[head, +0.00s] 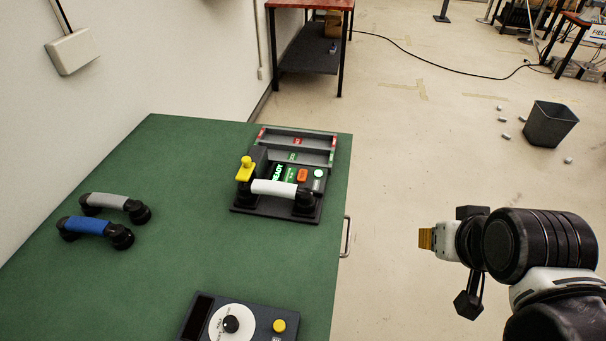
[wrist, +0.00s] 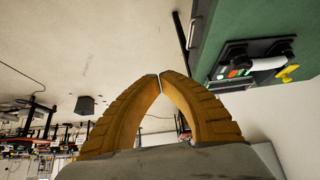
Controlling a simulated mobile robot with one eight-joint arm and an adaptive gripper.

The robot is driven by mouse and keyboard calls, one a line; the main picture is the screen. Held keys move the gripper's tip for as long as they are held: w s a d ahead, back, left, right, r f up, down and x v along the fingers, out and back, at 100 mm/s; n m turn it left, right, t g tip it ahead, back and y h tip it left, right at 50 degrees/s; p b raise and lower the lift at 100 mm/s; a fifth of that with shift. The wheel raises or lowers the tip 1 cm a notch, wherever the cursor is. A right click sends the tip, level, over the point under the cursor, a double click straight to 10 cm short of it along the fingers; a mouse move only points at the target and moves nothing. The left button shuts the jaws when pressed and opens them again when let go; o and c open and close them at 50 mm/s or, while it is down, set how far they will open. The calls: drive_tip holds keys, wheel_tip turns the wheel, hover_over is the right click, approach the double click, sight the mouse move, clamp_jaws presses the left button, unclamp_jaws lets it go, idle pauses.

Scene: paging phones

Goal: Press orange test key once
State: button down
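The orange key (head: 302,175) sits on the black phone unit (head: 240,209) on the green table, between a green-lit display and a round white-and-green key (head: 318,174). A white-grip handset (head: 274,188) lies across the unit in front of the keys. My gripper (head: 426,239) is off the table's right side, over the floor, well apart from the unit. In the wrist view my gripper's yellow fingers (wrist: 160,76) meet at the tips with nothing between them. The phone unit (wrist: 225,58) shows there at the upper right; its keys are small.
On the green table (head: 170,250) lie a blue handset (head: 87,226) and a grey handset (head: 112,202) at left. A dial box with a yellow button (head: 279,325) is at the front. A yellow knob (head: 245,168) stands left of the display. A bin (head: 550,125) stands on the open floor.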

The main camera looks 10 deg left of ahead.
drive_tip(key=w+a+r+y+p, duration=0.1)
drive_tip(key=w+a+r+p, duration=0.3)
drive_tip(key=w, duration=0.5)
drive_tip(key=m+g+y+p, duration=0.1)
drive_tip(key=m+y+p, duration=0.2)
drive_tip(key=p, duration=0.2)
hover_over(302, 176)
drive_tip(key=w, duration=0.1)
wheel_tip(302, 176, down, 8)
drive_tip(key=shift+w+a, duration=0.15)
drive_tip(key=shift+a, duration=0.25)
drive_tip(key=shift+f+b, duration=0.2)
drive_tip(key=shift+b, duration=0.2)
wheel_tip(302, 176, down, 8)
drive_tip(key=b, duration=0.6)
drive_tip(key=shift+f, duration=0.25)
